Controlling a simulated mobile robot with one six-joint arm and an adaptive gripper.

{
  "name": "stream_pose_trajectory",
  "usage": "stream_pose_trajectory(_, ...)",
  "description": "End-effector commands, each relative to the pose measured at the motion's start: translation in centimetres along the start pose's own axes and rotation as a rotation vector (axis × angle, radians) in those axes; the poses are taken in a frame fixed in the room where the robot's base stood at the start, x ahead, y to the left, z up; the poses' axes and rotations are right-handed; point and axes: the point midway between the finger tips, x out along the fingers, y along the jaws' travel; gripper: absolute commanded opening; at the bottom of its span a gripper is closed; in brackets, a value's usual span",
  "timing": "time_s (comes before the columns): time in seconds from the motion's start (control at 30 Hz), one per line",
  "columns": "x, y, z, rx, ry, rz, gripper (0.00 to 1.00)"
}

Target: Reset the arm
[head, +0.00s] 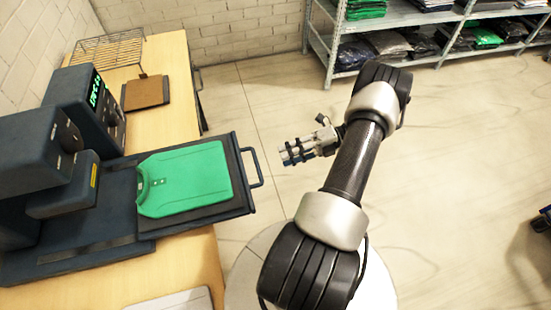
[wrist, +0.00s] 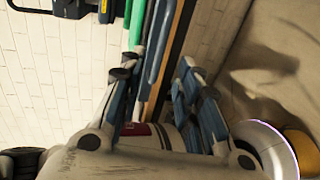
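My gripper (head: 285,154) hangs in free air in the head view, right of the press and pointing left toward its tray handle. In the wrist view my gripper (wrist: 162,78) has its two blue-grey fingers apart, with nothing held between them. My dark arm with silver joints runs from the lower middle up to the right and bends back to the gripper. A green shirt (head: 190,178) lies flat on the black tray (head: 238,205) of the press, apart from the gripper.
The dark blue press (head: 75,105) with a green display stands on the wooden table (head: 180,65). A brown pad (head: 146,93) and a wire rack (head: 105,52) lie behind it. A metal shelf (head: 440,62) with folded clothes stands at the back right. The floor between is clear.

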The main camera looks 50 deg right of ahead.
Motion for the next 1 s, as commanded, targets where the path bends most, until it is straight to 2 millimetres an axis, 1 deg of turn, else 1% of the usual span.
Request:
stream_pose_trajectory(0.07,-0.6,0.0,0.0,0.001,-0.001,0.001,0.31)
stream_pose_trajectory(0.17,-0.9,0.0,0.0,0.002,0.000,0.001,0.31)
stream_pose_trajectory(0.77,-0.8,0.1,0.0,-0.005,0.004,-0.002,0.31)
stream_pose_trajectory(0.87,-0.3,1.2,0.3,-0.051,0.036,-0.029,0.31)
stream_pose_trajectory(0.97,0.8,3.7,0.9,-0.163,0.108,-0.086,0.31)
stream_pose_trajectory(1.0,1.4,4.9,1.1,-0.224,0.148,-0.115,0.31)
